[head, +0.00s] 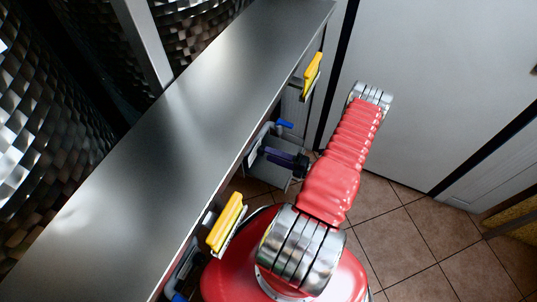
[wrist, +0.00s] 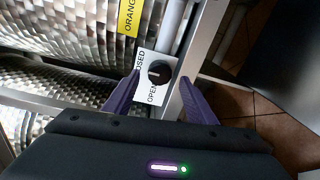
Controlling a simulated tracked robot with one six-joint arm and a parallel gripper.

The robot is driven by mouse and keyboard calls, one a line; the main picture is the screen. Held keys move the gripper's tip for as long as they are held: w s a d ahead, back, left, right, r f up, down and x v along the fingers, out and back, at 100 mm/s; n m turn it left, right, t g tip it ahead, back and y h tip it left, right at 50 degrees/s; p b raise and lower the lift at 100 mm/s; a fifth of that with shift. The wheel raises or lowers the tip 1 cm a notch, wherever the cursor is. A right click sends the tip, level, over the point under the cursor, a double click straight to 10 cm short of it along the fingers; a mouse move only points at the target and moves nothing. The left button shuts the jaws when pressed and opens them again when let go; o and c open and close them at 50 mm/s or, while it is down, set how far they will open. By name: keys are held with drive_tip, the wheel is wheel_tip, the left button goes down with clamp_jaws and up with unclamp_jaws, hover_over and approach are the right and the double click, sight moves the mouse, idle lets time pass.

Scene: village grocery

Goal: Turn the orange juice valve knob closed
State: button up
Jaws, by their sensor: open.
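The valve knob (wrist: 159,72) is small, round and dark, with a small light mark. It sits on a white plate (wrist: 146,97) lettered CLOSED and OPEN in the wrist view. I cannot tell exactly where its mark points. A yellow label (wrist: 130,16), cut off by the frame edge, reads ORANG. My gripper (wrist: 160,78) is open, its purple fingers on either side of the knob in the picture. A gap shows between each finger and the knob. In the head view my gripper (head: 276,157) is beside the counter front, where the knob is not clearly visible.
A metal counter (head: 170,130) runs along my left. Yellow signs (head: 313,74) and (head: 226,221) stick out from its edge, with a blue tap handle (head: 285,123) between them. Shiny metal tanks (head: 40,150) stand behind. Tiled floor (head: 410,235) is clear at right.

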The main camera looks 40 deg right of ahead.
drive_tip(key=v, duration=1.1)
drive_tip(key=shift+s, duration=0.1)
idle(0.5)
